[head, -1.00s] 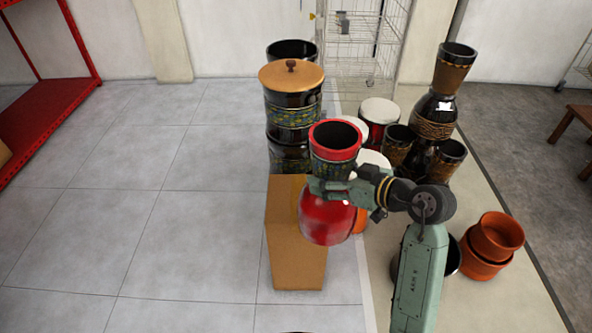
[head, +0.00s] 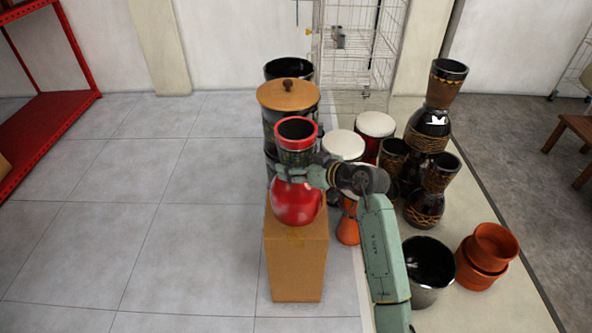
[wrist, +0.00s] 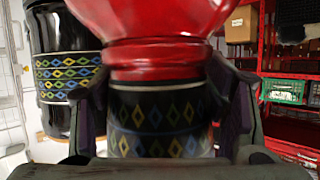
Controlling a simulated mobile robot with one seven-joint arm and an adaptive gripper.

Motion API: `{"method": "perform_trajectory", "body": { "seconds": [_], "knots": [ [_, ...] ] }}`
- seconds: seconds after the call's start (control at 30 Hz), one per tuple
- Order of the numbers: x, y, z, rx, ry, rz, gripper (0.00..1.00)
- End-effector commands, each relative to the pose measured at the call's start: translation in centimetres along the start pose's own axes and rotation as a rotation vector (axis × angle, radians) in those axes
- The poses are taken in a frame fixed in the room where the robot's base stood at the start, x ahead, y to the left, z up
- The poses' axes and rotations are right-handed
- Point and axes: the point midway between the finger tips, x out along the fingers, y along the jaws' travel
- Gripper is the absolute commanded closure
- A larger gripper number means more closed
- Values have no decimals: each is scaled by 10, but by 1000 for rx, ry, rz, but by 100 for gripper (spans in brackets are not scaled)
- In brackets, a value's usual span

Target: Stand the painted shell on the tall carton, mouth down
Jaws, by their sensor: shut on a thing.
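The painted shell (head: 297,203) is a goblet drum with a round red bowl, a dark neck with coloured diamonds and a red rim. In the head view its open, red-rimmed narrow end faces up and its bowl hangs down. My gripper (head: 298,172) is shut around the patterned neck. The wrist view shows the neck (wrist: 158,122) between the fingers (wrist: 158,128). The tall carton (head: 297,272) is a plain brown box standing on the floor. The bowl is over its top; whether they touch, I cannot tell. The bowl's underside is hidden.
A large dark drum with a wooden lid (head: 288,95) stands close behind the shell. White-topped drums (head: 343,145), black goblet drums (head: 427,130), a black pot (head: 427,268) and orange pots (head: 487,258) fill the right. The tiled floor on the left is clear.

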Motion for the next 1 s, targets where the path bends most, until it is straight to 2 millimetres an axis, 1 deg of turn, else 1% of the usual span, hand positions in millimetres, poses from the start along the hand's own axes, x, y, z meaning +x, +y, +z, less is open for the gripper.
{"method": "perform_trajectory", "body": {
  "seconds": [0.1,0.2,0.53,0.57,0.87,1.0],
  "knots": [
    [5,1,13,3,5,2,94],
    [8,1,21,1,4,2,94],
    [9,1,22,-1,5,1,94],
    [10,0,25,0,0,-1,32],
    [10,0,25,0,0,-1,12],
    [10,1,25,0,0,0,12]
  ]
}}
